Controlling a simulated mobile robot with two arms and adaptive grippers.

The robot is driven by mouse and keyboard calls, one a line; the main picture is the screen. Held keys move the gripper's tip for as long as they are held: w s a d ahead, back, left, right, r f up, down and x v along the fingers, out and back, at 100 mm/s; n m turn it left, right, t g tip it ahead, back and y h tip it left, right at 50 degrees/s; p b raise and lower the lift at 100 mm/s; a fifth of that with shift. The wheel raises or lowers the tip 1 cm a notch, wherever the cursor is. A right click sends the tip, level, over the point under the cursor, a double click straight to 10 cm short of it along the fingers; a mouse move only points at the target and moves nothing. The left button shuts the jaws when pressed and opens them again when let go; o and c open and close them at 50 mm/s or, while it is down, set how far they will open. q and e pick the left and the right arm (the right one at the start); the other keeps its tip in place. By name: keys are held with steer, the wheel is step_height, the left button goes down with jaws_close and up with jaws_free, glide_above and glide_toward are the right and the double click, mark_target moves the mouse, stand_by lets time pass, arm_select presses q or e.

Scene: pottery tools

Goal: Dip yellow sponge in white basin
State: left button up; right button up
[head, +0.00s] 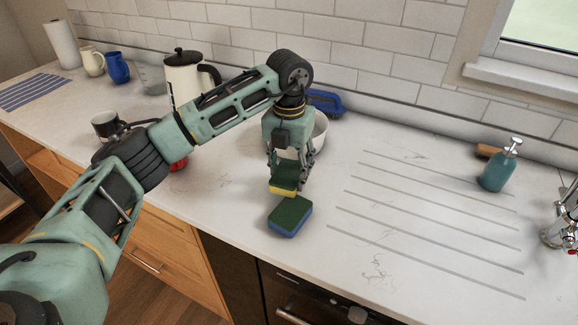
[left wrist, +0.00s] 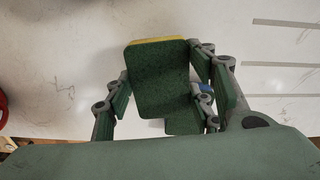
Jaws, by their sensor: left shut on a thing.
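My left gripper (head: 288,180) is shut on the yellow sponge (head: 282,193), which has a dark green scouring face. It holds the sponge just behind a blue sponge. In the left wrist view the yellow sponge (left wrist: 160,80) sits between the fingers, green face toward the camera, with a yellow edge along its top. The white basin (head: 321,130) stands behind the gripper, partly hidden by it; its inside is mostly hidden. My right gripper is not in view.
The blue sponge (head: 290,217) with a green top lies near the counter's front edge. A blue brush (head: 325,101) lies behind the basin. A white kettle (head: 187,80) stands left, a teal soap bottle (head: 497,168) right. The grooved counter (head: 400,215) right of the gripper is clear.

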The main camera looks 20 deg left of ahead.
mark_target(289, 171)
arm_select(q)
steer(key=shift+f+b, duration=0.4)
steer(key=shift+f, duration=0.4)
steer(key=shift+c, duration=0.9)
steer(key=shift+o, duration=0.4)
steer(key=shift+s+f+b, duration=0.2)
steer(key=shift+f+b, duration=0.3)
steer(key=shift+f, duration=0.5)
steer(key=shift+w, duration=0.1)
steer(key=shift+c, duration=0.4)
steer(key=o, duration=0.6)
steer(key=shift+w+r, duration=0.1)
steer(key=shift+r, duration=0.05)
steer(key=shift+c, duration=0.2)
steer(key=shift+r, duration=0.2)
